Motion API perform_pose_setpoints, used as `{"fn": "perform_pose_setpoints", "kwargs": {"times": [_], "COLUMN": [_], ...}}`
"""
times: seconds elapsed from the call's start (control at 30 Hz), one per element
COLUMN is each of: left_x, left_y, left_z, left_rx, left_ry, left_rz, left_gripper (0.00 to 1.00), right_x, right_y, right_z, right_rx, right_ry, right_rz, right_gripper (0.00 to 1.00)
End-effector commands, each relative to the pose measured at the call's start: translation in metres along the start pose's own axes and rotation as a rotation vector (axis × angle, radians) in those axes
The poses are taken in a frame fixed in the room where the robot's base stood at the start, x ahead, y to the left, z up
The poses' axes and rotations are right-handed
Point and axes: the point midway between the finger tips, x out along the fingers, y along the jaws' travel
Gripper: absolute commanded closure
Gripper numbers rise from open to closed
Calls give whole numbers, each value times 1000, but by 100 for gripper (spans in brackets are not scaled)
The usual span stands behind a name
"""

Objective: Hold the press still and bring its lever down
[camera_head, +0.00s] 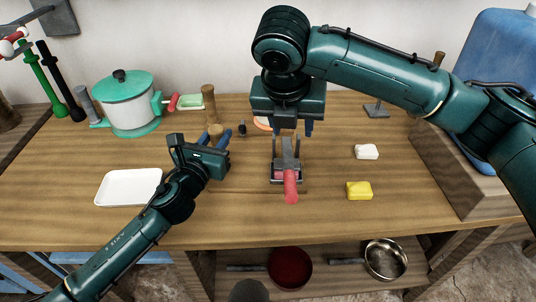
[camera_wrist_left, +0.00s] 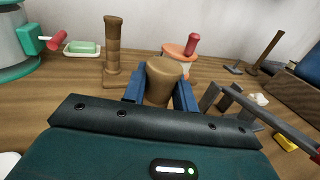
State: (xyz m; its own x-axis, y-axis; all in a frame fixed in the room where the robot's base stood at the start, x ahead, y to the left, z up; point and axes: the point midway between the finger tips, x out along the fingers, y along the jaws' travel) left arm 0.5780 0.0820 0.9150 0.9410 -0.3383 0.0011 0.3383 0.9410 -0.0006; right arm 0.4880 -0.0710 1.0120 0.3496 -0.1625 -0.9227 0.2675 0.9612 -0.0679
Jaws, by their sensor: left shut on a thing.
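The press (camera_head: 287,160) stands on the wooden bench in the middle of the head view, a grey frame with a red lever handle (camera_head: 291,188) pointing toward me. It also shows at the right of the left wrist view (camera_wrist_left: 232,101). My left gripper (camera_head: 214,137) is to the left of the press, apart from it. Its blue fingers are shut on a brown wooden piece (camera_wrist_left: 163,79), seen in the wrist view.
A wooden post (camera_head: 208,103) stands behind my left gripper. A white tray (camera_head: 128,187) and a green-lidded pot (camera_head: 126,103) are at left. Pans sit on the lower shelf.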

Motion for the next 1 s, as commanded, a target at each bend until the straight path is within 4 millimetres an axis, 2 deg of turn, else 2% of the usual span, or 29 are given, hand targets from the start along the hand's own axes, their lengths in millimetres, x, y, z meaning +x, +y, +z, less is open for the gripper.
{"fn": "perform_pose_setpoints", "kwargs": {"times": [0.37, 1.0], "left_x": [0, 0], "left_y": [1, 2], "left_z": [2, 1], "left_rx": [0, 2], "left_ry": [-2, 0], "left_rz": [3, 5], "left_gripper": [100, 100], "right_x": [-6, -62], "right_y": [1, -3], "right_z": [2, 25], "right_rx": [-1, -2], "right_ry": [-3, -2], "right_rz": [5, 6], "right_gripper": [50, 50]}}
